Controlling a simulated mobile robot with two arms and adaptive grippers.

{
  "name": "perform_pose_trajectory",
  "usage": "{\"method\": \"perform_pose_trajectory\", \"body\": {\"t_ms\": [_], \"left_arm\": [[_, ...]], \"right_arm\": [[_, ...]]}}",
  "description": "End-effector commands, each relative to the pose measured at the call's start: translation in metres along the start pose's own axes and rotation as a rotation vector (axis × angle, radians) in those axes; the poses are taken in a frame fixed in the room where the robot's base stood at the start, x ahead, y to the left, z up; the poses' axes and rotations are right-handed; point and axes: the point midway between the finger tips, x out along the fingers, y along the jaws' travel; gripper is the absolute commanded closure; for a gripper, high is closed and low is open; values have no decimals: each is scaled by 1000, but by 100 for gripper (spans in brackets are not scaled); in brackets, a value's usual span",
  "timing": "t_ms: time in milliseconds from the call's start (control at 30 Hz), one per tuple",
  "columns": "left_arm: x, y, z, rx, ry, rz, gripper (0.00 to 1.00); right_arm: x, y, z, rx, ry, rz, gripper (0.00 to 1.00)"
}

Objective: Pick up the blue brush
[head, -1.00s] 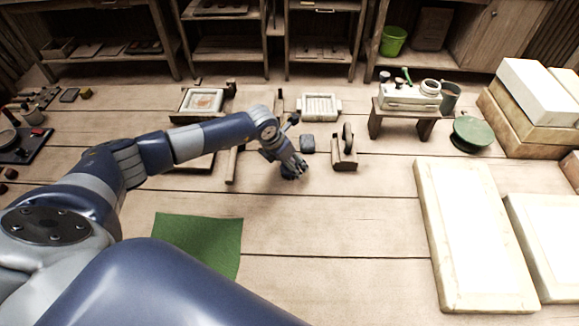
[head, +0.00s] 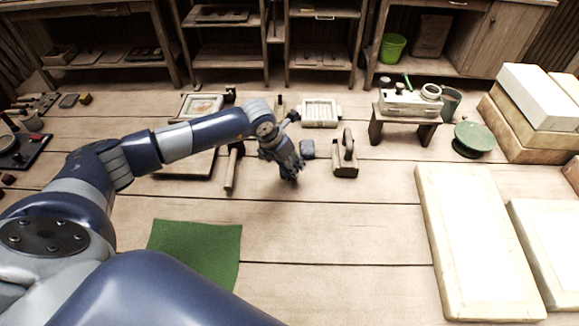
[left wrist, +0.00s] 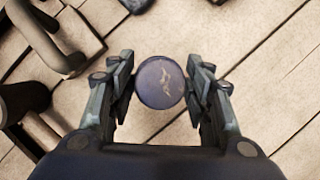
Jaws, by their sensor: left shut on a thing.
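My left gripper (head: 289,173) is over the plank surface near the middle of the head view. In the left wrist view its two fingers (left wrist: 161,90) are on either side of the blue brush (left wrist: 160,82), touching it and shut on it. There the brush shows as a round dark blue end with a pale mark. The rest of the brush is hidden below that end, and in the head view the gripper mostly hides it. I cannot tell whether it touches the surface. My right gripper is not in view.
A small grey block (head: 307,149) and a wooden tool with an upright handle (head: 345,165) stand right of the gripper. A mallet (head: 230,172) lies to its left. A green mat (head: 195,262) is nearer, and pale slabs (head: 475,245) lie right. Planks between are clear.

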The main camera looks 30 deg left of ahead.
Motion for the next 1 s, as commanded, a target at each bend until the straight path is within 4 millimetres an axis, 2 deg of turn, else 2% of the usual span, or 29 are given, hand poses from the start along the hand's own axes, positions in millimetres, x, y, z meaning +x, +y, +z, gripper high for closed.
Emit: {"method": "perform_pose_trajectory", "body": {"t_ms": [33,500,700,1000], "left_arm": [[-1,-7,-14,5,9,-2,78],[-41,-64,-84,4,6,-2,78],[-52,-79,-102,2,7,-2,78],[-58,-85,-109,1,6,0,78]], "right_arm": [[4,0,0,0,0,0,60],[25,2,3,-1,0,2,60],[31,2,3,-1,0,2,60],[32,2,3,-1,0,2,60]]}}
